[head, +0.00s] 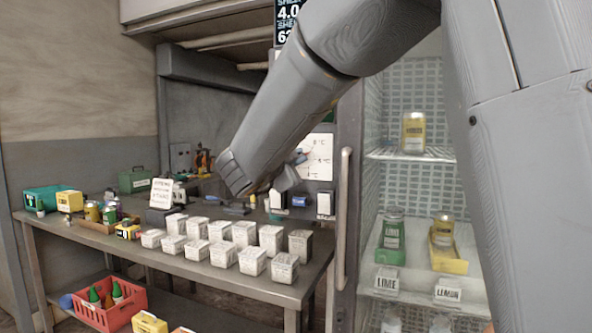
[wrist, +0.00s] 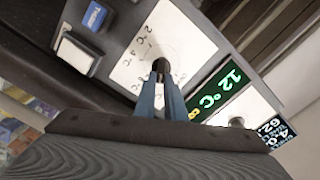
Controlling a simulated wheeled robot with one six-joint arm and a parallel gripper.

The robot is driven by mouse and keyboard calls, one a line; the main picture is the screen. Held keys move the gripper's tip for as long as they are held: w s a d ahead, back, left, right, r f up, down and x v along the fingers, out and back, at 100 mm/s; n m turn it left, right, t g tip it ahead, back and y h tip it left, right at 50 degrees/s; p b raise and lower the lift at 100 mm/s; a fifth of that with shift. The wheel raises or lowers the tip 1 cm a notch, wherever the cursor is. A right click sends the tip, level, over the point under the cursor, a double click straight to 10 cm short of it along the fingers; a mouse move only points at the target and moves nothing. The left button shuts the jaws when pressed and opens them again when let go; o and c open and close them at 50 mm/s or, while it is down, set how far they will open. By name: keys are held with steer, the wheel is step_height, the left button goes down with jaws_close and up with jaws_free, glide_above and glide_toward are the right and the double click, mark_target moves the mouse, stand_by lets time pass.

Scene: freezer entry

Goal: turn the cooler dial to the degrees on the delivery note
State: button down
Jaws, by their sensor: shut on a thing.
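The cooler dial (wrist: 162,66) is a dark knob on a white scale plate (wrist: 182,30) with printed °C marks, in the wrist view. The plate also shows on the cooler's side post in the head view (head: 321,170), partly behind my arm. My gripper (wrist: 161,78) has its blue fingers closed on the knob; in the head view its tip (head: 299,158) is at the plate. The knob's pointer is hidden, so its setting cannot be read. A white card (head: 163,193) with small print stands on the bench; I cannot tell if it is the delivery note.
A green display (wrist: 222,91) beside the plate reads 12 °C. A black screen (wrist: 274,130) shows partly readable digits. White boxes (head: 253,260) crowd the bench. The glass cooler (head: 412,90) holds jars.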

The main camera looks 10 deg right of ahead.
steer(key=m+b, duration=0.3)
steer(key=b, duration=0.1)
steer(key=f+m+b, duration=0.1)
steer(key=m+b, duration=0.3)
steer(key=b, duration=0.1)
steer(key=shift+d+f+m, duration=0.1)
steer(key=shift+f+m, duration=0.05)
steer(key=shift+m, duration=0.15)
steer(key=shift+s+b, duration=0.1)
steer(key=shift+b, duration=0.25)
steer(key=c, duration=1.8)
jaws_free()
steer(key=b+v, duration=0.1)
steer(key=v, duration=0.7)
